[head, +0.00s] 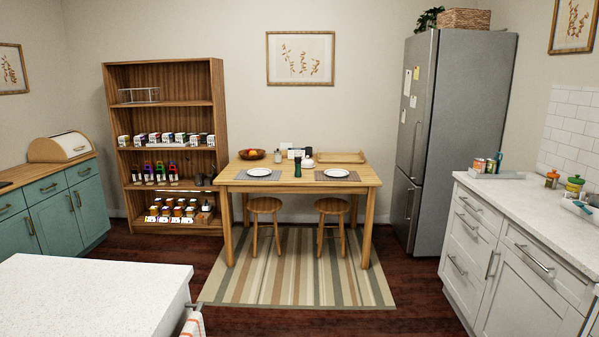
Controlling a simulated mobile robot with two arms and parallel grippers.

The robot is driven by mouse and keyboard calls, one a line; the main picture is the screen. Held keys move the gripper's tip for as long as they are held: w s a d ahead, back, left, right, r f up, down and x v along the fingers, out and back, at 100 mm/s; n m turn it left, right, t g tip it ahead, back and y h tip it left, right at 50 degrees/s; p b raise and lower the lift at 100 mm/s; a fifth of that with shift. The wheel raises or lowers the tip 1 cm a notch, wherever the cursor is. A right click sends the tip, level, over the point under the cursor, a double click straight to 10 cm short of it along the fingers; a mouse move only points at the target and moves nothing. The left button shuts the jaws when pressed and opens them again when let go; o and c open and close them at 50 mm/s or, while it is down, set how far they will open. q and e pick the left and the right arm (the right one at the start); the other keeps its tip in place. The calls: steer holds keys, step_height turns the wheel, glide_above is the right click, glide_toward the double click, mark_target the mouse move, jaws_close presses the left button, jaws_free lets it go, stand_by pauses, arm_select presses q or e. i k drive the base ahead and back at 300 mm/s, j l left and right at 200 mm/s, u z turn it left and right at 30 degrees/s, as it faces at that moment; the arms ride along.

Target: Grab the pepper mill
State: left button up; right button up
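A slim, dark green upright object (298,167) stands on the wooden dining table (240,181), between the two place settings. It may be the pepper mill, but it is too small to tell for sure. A small pale shaker-like item (278,156) stands behind it to the left. Neither of my grippers shows in the head view, and the table is well ahead of me across the room.
Two stools (264,206) stand at the table's near side on a striped rug (290,285). A white counter (95,300) is close at front left. White cabinets (480,240) line the right. A shelf unit (108,130) and fridge (455,130) flank the table.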

mark_target(298, 173)
steer(key=i+l, duration=0.1)
steer(key=i, duration=3.85)
steer(key=l+z, duration=0.05)
steer(key=l, duration=0.1)
